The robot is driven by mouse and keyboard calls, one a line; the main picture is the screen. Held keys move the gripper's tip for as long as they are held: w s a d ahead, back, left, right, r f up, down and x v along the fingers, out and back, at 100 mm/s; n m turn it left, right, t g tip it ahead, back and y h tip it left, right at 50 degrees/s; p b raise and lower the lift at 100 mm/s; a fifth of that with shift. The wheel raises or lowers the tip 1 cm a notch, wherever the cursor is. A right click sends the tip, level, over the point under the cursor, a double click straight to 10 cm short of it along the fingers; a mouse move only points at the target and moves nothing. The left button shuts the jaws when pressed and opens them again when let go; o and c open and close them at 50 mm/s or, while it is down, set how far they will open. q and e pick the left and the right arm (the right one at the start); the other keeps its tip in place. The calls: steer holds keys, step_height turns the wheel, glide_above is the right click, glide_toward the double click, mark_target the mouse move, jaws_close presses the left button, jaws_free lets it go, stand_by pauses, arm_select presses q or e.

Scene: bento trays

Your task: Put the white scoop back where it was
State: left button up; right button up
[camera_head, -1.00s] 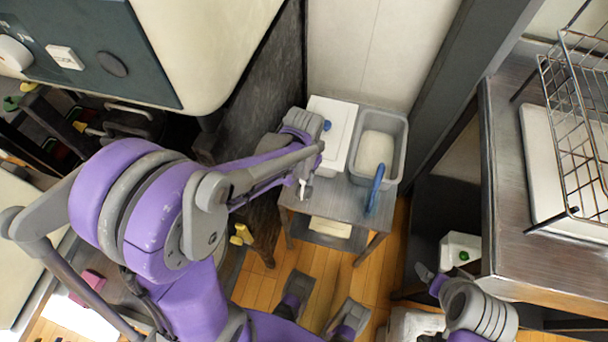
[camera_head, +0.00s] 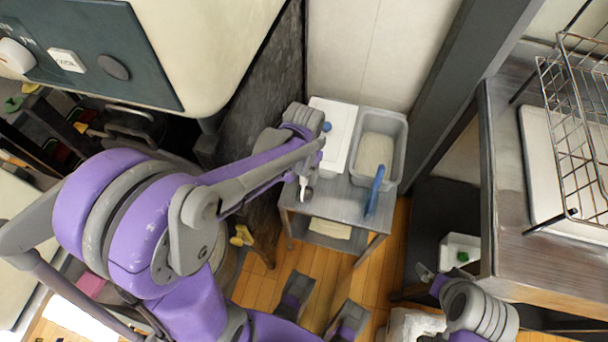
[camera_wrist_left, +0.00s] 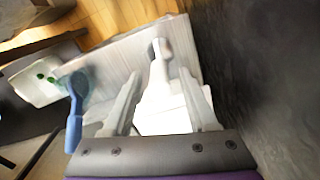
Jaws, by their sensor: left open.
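The white scoop (camera_wrist_left: 159,62) shows in the left wrist view with its pale handle pointing away, between the two fingers of my left gripper (camera_wrist_left: 161,82). The fingers are apart, with gaps on both sides of the handle. Below it a white container (camera_wrist_left: 165,120) is partly hidden. In the head view this white container (camera_head: 334,118) stands on a small grey table (camera_head: 335,207), and my left gripper (camera_head: 305,175) is at its front left, largely hidden by my forearm. The scoop's bowl cannot be made out. My right gripper (camera_head: 425,272) is far off at the lower right.
A grey bin (camera_head: 402,130) with pale contents stands right of the white container. A blue-handled tool (camera_head: 375,190) leans out of its front and also shows in the left wrist view (camera_wrist_left: 74,120). A dark wall (camera_wrist_left: 265,70) is close by. A wire rack (camera_head: 580,120) stands far right.

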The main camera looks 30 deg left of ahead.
arm_select(q)
step_height(320, 180, up, 10)
steer(key=shift+s+r+p, duration=0.1)
steer(key=shift+s+p, duration=0.05)
steer(key=shift+p, duration=0.7)
steer(key=shift+s+d+r, duration=0.1)
steer(key=shift+s+d, duration=0.05)
steer(key=shift+s, duration=0.2)
steer(key=s+d+f+t, duration=0.1)
steer(key=s+d+t, duration=0.2)
steer(key=s, duration=0.7)
steer(key=shift+t, duration=1)
steer(key=shift+f, duration=0.1)
step_height(320, 180, up, 6)
steer(key=w+p, duration=0.1)
steer(key=p, duration=0.4)
